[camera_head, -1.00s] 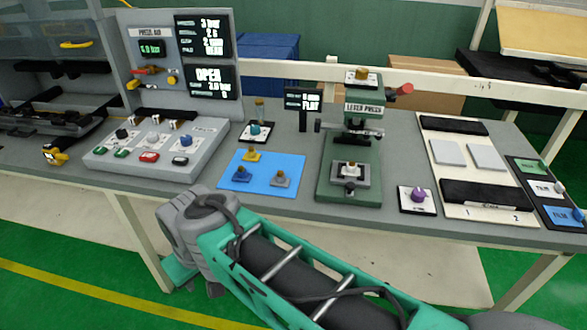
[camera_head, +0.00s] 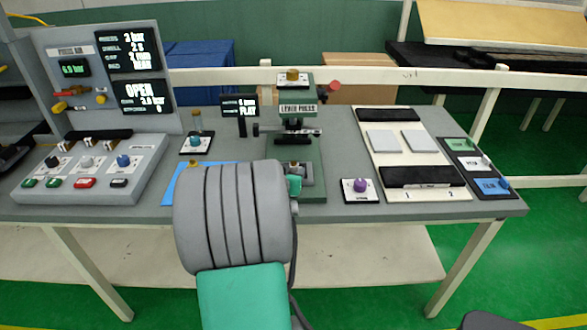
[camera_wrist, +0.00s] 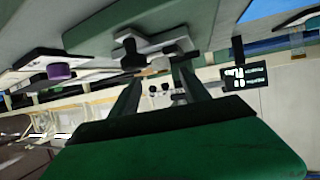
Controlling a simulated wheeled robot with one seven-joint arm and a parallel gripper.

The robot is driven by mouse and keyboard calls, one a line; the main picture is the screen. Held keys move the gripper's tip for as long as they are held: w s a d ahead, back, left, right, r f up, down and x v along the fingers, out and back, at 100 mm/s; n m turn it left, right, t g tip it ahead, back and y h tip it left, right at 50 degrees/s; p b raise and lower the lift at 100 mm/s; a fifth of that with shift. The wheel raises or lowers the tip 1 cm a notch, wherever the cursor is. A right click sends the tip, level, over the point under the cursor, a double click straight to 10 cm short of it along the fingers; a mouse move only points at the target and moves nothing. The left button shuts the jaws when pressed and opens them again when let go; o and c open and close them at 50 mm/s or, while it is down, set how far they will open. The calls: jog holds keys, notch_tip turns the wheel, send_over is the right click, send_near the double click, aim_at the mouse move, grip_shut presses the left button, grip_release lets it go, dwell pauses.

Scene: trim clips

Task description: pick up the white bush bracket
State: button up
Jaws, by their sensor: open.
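In the head view my arm's grey wrist covers most of the blue mat (camera_head: 178,185) and the front of the lever press (camera_head: 312,183). No contact with the fingers is clear. A grey bracket-like part (camera_head: 300,172) shows in the press, partly hidden.
A purple knob (camera_head: 360,185) on a white plate stands right of the press, and also shows in the wrist view (camera_wrist: 60,71). The control panel (camera_head: 90,170) is at left. A white board (camera_head: 385,165) with grey pads and coloured label plates (camera_head: 480,165) are at right.

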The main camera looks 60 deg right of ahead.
aim_at(293, 165)
jog(key=p+x, duration=0.1)
jog(key=x, duration=0.4)
jog(key=shift+w+d, duration=0.1)
jog(key=shift+w, duration=0.1)
jog(key=shift+r, duration=0.1)
grip_shut()
